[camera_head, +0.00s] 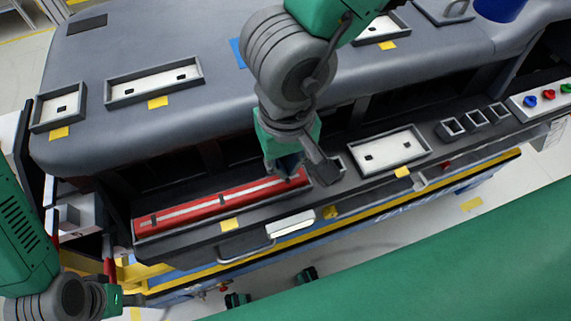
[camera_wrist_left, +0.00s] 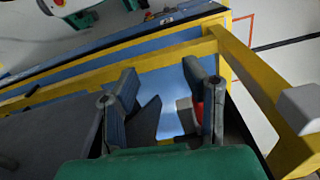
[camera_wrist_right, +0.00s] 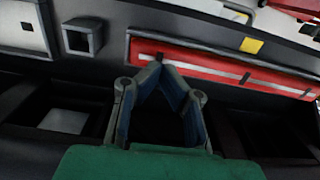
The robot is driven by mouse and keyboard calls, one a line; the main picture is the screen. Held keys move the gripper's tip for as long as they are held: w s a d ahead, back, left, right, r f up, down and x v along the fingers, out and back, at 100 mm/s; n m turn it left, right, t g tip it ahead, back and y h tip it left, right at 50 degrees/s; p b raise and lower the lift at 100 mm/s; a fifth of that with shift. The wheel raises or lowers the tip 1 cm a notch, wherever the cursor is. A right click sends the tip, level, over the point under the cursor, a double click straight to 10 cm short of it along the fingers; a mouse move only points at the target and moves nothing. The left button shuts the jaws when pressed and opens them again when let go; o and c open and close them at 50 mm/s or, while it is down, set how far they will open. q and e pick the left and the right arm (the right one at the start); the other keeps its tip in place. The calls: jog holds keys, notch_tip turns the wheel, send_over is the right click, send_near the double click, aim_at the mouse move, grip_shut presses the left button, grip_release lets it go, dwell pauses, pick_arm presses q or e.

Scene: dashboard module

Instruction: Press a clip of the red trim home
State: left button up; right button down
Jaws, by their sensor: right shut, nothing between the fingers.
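The red trim (camera_head: 185,212) lies in a long dark slot along the front of the dashboard, with a pale stripe and small dark clips along it. It also shows in the right wrist view (camera_wrist_right: 205,64). I cannot tell how deep each clip sits. My right gripper (camera_head: 288,172) is shut and empty at the trim's right end, hiding part of that end. In the right wrist view its fingertips (camera_wrist_right: 162,68) meet close to a dark clip (camera_wrist_right: 160,57); contact is unclear. My left gripper (camera_head: 128,298) is low at the left, away from the trim. Its fingers (camera_wrist_left: 160,85) are apart in the left wrist view.
A white panel in a dark frame (camera_head: 390,150) and several small square sockets lie right of the trim. A button panel (camera_head: 546,97) is at the far right. Yellow rails (camera_wrist_left: 160,63) run close to my left gripper. Open dark recesses lie behind the trim.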

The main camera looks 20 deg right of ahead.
jog(key=shift+r+p, duration=1.45)
jog(key=shift+p, duration=0.2)
jog(key=shift+r, duration=1.25)
